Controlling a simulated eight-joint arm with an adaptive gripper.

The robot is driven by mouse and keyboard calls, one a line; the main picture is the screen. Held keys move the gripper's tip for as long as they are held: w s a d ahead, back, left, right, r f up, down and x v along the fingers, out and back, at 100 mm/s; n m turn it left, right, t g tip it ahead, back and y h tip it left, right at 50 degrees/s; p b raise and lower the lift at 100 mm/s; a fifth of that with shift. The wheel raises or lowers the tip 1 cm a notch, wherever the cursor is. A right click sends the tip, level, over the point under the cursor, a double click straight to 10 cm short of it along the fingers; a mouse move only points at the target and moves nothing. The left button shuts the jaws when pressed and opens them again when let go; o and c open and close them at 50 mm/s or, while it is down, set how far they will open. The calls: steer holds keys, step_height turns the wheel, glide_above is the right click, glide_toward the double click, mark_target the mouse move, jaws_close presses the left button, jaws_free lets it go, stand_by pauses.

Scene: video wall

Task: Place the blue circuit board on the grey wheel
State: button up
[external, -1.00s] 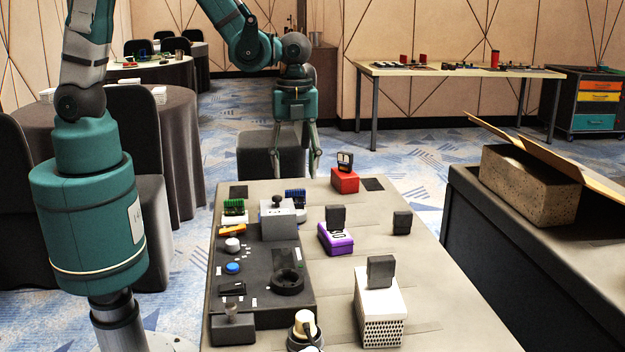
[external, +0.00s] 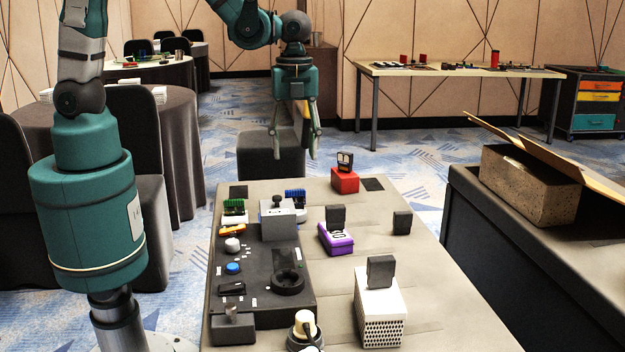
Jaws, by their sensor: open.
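The blue circuit board (external: 295,196) stands at the far end of the dark panel on the near table, behind a grey box with a knob. Its lower part is partly hidden by that box. A dark grey round wheel (external: 288,282) lies flat on the panel, nearer the camera, with nothing visible on it. My gripper (external: 295,152) points down above the far edge of the table, its fingers apart and empty. In the picture it is above the blue board; its exact depth is hard to tell.
A green circuit board (external: 234,208) is left of the grey box (external: 279,224). A red block (external: 345,181), a purple box (external: 336,239) and a white perforated box (external: 380,309) stand to the right. The panel (external: 262,258) also carries white and blue buttons.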

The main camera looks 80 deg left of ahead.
steer(key=shift+r, duration=0.1)
steer(key=s+a+r+n+t, duration=0.3)
steer(key=s+a+r+n, duration=0.1)
steer(key=s+r+n, duration=0.3)
steer(key=s+a+r+n+t, duration=0.4)
steer(key=s+r+n, duration=0.4)
steer(key=r+n, duration=0.3)
steer(key=shift+s+a+r, duration=0.15)
steer(key=shift+a+r, duration=0.35)
steer(key=shift+r, duration=0.15)
stand_by(1.6)
